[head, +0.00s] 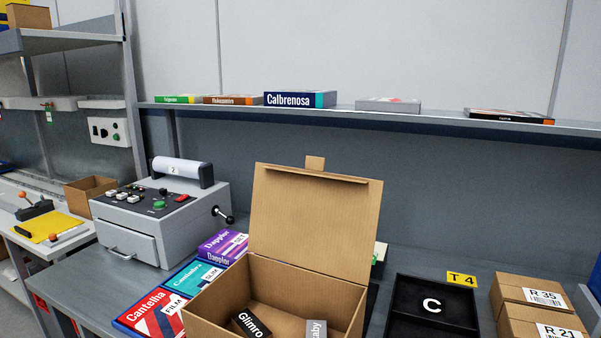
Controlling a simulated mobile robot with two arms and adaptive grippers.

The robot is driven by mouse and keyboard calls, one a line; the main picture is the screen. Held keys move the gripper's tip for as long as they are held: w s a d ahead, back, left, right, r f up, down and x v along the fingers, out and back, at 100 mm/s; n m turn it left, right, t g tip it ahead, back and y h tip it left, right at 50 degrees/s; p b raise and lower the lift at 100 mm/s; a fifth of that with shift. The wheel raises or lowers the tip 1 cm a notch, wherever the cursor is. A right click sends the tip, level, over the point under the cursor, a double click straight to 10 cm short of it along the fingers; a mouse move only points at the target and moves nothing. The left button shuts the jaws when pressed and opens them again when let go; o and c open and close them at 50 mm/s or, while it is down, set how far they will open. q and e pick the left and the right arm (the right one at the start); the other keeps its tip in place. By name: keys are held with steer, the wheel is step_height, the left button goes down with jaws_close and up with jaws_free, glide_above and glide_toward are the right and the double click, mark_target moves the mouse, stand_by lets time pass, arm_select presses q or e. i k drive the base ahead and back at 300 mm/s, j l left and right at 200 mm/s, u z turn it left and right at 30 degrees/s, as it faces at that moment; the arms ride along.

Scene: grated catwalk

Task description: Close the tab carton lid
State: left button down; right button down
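The tab carton (205,302) is a brown cardboard box at the bottom centre of the head view. Its lid (315,222) stands open, nearly upright at the back edge, with a small tab (315,163) at the top. Inside the carton lie a dark box marked "Glimro" (250,323) and a grey box (316,329). The carton's lower front is cut off by the frame's edge. Neither of my grippers shows in the head view.
Left of the carton lie red (150,312), teal (194,276) and purple (222,246) boxes, with a grey control machine (160,215) behind. A black tray marked "C" (433,328) and brown cartons (540,292) stand to the right. A shelf (400,118) runs along the back.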

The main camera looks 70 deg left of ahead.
mark_target(311, 218)
steer(key=u, duration=0.4)
steer(key=j+u, duration=0.15)
steer(key=u, duration=0.25)
steer(key=i+u, duration=0.1)
steer(key=u, duration=0.7)
steer(key=i+j+u, duration=0.1)
steer(key=u, duration=0.3)
steer(key=i+j+z, duration=0.2)
steer(key=j, duration=0.15)
steer(key=i+j+z, duration=0.15)
steer(key=j, duration=0.25)
steer(key=k+j, duration=0.1)
steer(key=k, duration=1.35)
